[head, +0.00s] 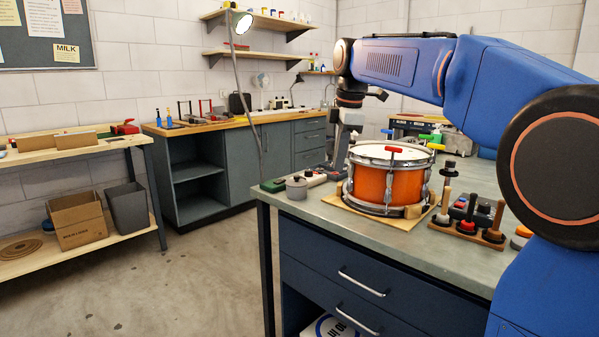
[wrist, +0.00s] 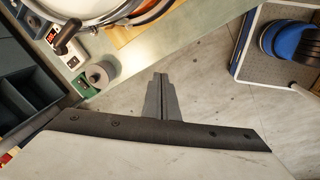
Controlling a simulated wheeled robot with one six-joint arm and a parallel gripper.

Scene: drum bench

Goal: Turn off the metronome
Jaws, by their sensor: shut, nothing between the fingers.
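A small pale device with a red display (wrist: 52,37) and a dark lever or handle (wrist: 68,36) lies at the upper left of the wrist view, beside the drum. It may be the metronome; its switch position cannot be told. In the head view a pale device (head: 314,180) lies left of the drum, too small to read. My gripper (head: 334,166) points down near the far left side of the drum. In the wrist view my gripper (wrist: 160,76) is shut and empty, apart from the device, seen against the floor past the bench edge.
An orange snare drum (head: 372,186) stands on a board on the bench (head: 450,240). A grey lidded pot (head: 297,188) and a green box (head: 272,185) sit near the left edge. Mallets in a wooden stand (head: 480,228) are right of the drum.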

